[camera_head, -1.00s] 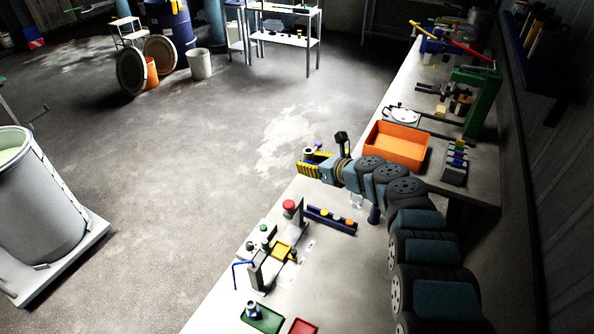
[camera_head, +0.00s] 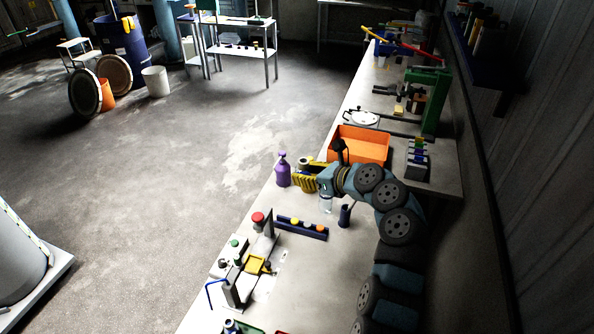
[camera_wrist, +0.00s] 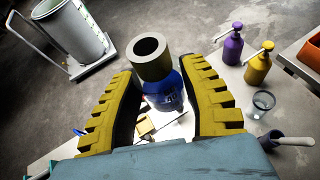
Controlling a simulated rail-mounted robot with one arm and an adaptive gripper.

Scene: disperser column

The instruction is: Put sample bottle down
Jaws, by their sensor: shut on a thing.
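My gripper (camera_wrist: 158,75) is shut on the sample bottle in the wrist view. The bottle has a translucent blue body (camera_wrist: 168,95) and a thick grey ring-like top (camera_wrist: 150,58). It sits between the two ridged yellow fingers, its top toward the camera. In the head view my gripper (camera_head: 303,179) is over the bench by its left edge, beside the purple pump bottle; the held bottle is hard to make out there. The bottle's base is not clearly visible, so I cannot tell whether it touches anything.
A purple pump bottle (camera_head: 283,173), glass (camera_head: 326,204), dark blue mortar (camera_head: 345,215), dark blue rack (camera_head: 302,228) and orange bin (camera_head: 360,146) stand around my gripper. A yellow pump bottle (camera_wrist: 257,70) is in the wrist view. A device with a red knob (camera_head: 258,218) is nearer.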

